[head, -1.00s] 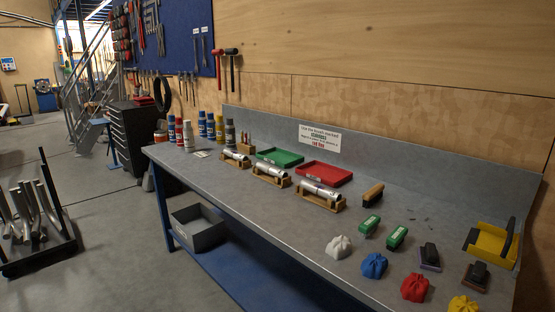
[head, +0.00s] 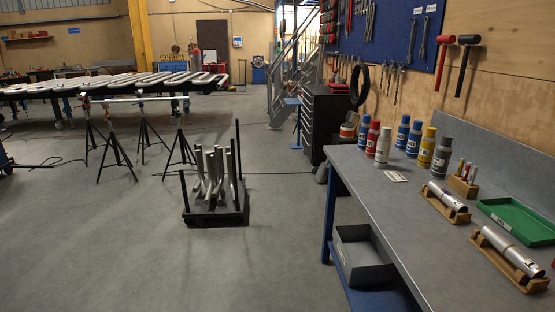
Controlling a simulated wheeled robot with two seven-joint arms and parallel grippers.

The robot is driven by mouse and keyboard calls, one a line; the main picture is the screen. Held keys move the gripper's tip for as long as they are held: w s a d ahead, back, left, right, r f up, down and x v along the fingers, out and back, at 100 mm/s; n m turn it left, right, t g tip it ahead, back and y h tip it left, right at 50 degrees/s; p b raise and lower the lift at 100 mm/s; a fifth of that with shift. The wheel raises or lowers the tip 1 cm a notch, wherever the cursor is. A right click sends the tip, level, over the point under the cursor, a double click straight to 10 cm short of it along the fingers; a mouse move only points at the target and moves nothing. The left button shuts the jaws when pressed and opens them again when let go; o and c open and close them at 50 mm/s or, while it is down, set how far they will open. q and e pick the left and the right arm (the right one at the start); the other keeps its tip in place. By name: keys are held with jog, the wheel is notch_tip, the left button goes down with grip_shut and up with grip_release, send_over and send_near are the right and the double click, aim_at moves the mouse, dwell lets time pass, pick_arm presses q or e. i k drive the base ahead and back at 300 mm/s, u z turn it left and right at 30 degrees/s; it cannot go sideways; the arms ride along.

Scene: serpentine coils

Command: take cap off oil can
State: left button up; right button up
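Several capped bottles or cans stand upright at the far left end of the workbench (head: 385,195). They include a red one (head: 373,140), a white one (head: 383,148), blue ones (head: 415,139), a yellow one (head: 427,149) and a grey one (head: 442,158). I cannot tell which of them, if any, is the oil can. Their labels are too small to read. Neither of my grippers is in view.
Metal tubes (head: 508,250) lie in wooden cradles beside a green tray (head: 518,220). A grey bin (head: 362,262) sits under the bench. A black stand with bent pipes (head: 216,217) is on the floor. Trestles (head: 114,148) stand behind it. Open floor lies left of the bench.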

aim_at(431, 132)
jog(key=u, duration=0.35)
jog(key=i, duration=1.95)
jog(key=u, duration=0.15)
